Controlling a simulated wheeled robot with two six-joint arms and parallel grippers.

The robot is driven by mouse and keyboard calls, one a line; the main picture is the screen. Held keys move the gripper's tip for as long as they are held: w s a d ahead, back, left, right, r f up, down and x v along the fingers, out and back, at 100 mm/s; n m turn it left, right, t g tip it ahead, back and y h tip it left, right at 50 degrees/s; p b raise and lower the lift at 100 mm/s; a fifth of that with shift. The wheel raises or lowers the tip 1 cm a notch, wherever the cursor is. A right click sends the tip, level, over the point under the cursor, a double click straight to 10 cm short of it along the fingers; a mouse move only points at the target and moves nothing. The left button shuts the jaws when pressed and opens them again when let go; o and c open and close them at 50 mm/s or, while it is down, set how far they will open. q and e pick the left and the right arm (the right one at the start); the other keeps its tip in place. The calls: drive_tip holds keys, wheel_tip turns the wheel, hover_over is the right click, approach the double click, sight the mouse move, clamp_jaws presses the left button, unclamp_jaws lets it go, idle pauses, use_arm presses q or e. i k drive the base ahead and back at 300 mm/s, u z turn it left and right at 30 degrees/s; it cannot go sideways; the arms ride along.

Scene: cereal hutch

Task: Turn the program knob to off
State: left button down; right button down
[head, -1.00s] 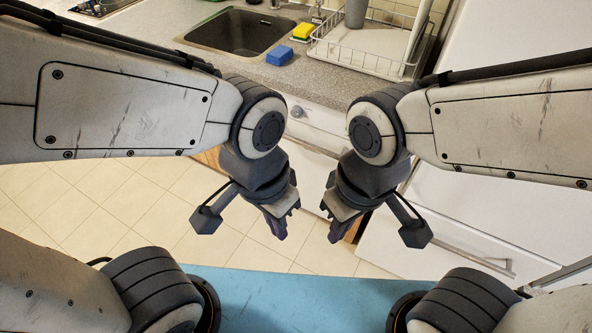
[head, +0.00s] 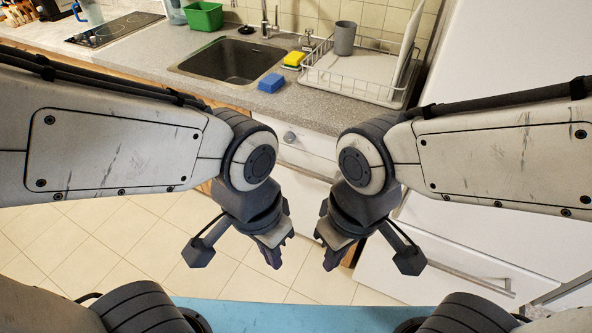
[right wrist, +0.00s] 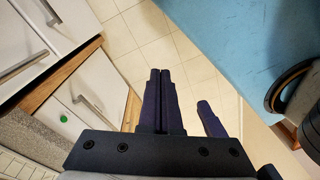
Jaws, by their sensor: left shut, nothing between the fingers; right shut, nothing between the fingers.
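The program knob (head: 289,136) is a small round grey knob on the white appliance front (head: 312,150), below the worktop edge. It shows between my two arms in the head view. A small round knob-like part (right wrist: 80,99) and a green dot (right wrist: 123,148) show on a white front in the right wrist view. The knob's pointer position is too small to read. My left gripper (head: 276,260) is shut and empty, below the knob in the picture. My right gripper (head: 328,262) is shut and empty beside it; its fingers (right wrist: 160,74) are together in the right wrist view. Neither touches the knob.
Above are a sink (head: 229,61), a blue sponge (head: 271,83), a yellow sponge (head: 294,59) and a dish rack (head: 357,80) with a grey cup (head: 345,38). White cabinet fronts (head: 440,235) stand at right. Tiled floor (head: 130,235) is open at left.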

sight(290, 137)
drive_tip(key=u, duration=2.6)
drive_tip(key=i, duration=1.55)
drive_tip(key=z, duration=2.9)
